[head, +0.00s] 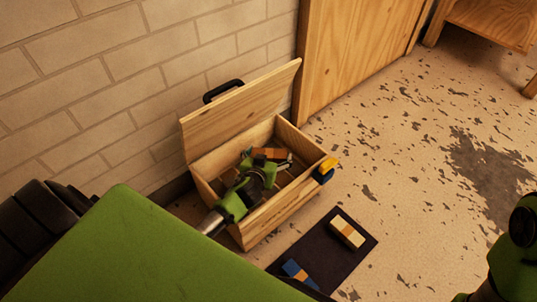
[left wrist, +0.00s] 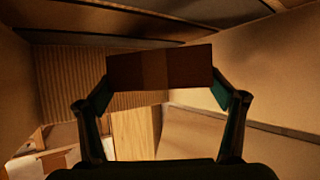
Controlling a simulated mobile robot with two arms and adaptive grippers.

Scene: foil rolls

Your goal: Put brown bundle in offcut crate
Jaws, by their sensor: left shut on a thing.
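The offcut crate (head: 268,222) is an open wooden box on the floor by the brick wall, its lid tilted back. I cannot tell whether the bundle touches the crate's bottom. My right gripper is not in view; only part of my right arm shows at the lower right.
A dark mat (head: 318,250) lies in front of the crate with a tan-and-cream bundle (head: 347,233) and a blue-and-tan bundle (head: 299,274). A yellow-and-blue piece (head: 326,168) is at the crate's right rim. A wooden cabinet (head: 355,50) stands behind. Floor to the right is clear.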

